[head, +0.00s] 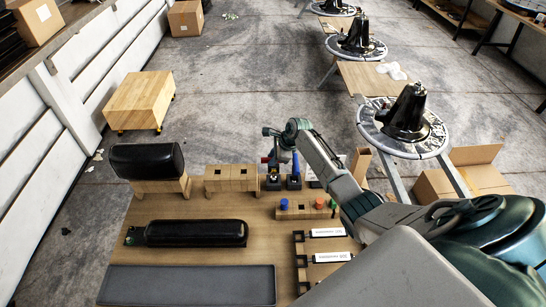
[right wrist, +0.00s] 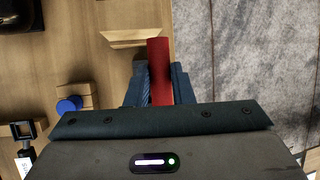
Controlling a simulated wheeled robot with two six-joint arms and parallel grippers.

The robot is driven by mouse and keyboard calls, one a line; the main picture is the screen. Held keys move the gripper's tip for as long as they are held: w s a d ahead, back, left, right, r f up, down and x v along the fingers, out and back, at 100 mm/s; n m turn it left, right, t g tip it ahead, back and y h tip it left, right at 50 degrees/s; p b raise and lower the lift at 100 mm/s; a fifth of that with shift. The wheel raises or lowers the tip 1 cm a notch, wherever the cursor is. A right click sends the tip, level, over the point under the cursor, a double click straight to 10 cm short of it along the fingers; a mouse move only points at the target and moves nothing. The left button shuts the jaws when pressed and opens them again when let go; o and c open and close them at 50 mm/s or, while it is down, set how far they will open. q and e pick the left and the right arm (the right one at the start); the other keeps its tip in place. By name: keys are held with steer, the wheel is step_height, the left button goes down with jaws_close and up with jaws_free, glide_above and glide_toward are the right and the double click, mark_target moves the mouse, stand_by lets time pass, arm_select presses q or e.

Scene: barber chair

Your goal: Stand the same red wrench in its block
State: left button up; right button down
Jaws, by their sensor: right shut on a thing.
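My right gripper (head: 274,152) is above the far edge of the wooden table, over small dark stands. In the right wrist view its fingers (right wrist: 159,88) are shut on the red wrench (right wrist: 160,62), whose red handle sticks out beyond the fingertips. In the head view only a small bit of red (head: 265,159) shows by the gripper; the wrench's lower end is hidden. A wooden block with two dark slots (head: 218,186) stands left of the gripper. A blue upright tool (head: 295,163) stands in a dark stand just right of it. My left gripper is not in view.
A wooden block with blue, red and green pegs (head: 305,212) lies nearer, right of centre. A black cushion (head: 147,160) rests on a block at the left; a black roll (head: 196,233) and grey mat (head: 190,286) lie in front.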

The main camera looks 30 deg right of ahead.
steer(key=shift+f+b, duration=0.35)
steer(key=shift+f, duration=0.65)
stand_by(0.3)
steer(key=c, duration=1.2)
jaws_free()
steer(key=b+v, duration=0.2)
steer(key=v, duration=0.8)
steer(key=shift+s+r, duration=0.2)
steer(key=shift+r, duration=0.15)
